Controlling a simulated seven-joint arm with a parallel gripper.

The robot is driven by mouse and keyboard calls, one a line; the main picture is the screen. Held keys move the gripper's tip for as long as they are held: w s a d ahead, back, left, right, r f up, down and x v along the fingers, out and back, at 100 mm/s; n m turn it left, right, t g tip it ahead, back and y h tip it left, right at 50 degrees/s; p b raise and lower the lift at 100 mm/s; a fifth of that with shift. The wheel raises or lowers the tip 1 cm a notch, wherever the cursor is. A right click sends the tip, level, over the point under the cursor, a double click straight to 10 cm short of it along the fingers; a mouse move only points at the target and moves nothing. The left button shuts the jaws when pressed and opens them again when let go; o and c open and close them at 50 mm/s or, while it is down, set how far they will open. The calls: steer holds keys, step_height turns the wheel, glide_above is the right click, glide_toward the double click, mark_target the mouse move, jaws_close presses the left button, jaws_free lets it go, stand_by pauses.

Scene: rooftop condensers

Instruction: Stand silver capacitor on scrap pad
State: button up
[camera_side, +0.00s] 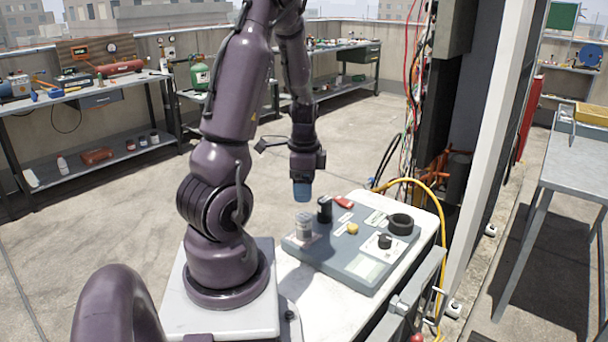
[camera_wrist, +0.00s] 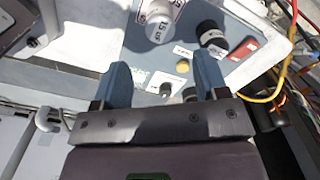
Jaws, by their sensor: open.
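The silver capacitor (camera_side: 304,228) stands upright near the left end of the grey board, on a pale patch. In the wrist view the silver capacitor (camera_wrist: 160,17) shows a "15 uF" label at the top, beyond my fingertips. My gripper (camera_side: 302,193) hangs above the board's back left part, pointing down, higher than the capacitor and apart from it. In the wrist view my gripper (camera_wrist: 161,68) is open, with nothing between its two blue fingers. Several pale labelled patches lie on the board; I cannot read which is the scrap pad.
The grey board (camera_side: 340,262) lies on a white table. It also bears a black cylinder (camera_side: 325,209), a red piece (camera_side: 343,202), a yellow knob (camera_side: 352,229), a black knob (camera_side: 385,241) and a black ring (camera_side: 400,224). A yellow hose (camera_side: 441,215) curves past the right edge.

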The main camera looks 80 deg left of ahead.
steer(key=w+d+r+t, duration=0.3)
steer(key=w+d+r, duration=0.5)
steer(key=d+r, duration=0.4)
steer(key=s+d+r+n+t, duration=0.1)
steer(key=d+r, duration=0.2)
steer(key=d, duration=0.4)
steer(key=s+d+r+n+t, duration=0.1)
steer(key=d+r, duration=0.3)
steer(key=d, duration=0.4)
steer(key=shift+s+t, duration=0.3)
steer(key=shift+s, duration=0.3)
steer(key=shift+r, duration=0.1)
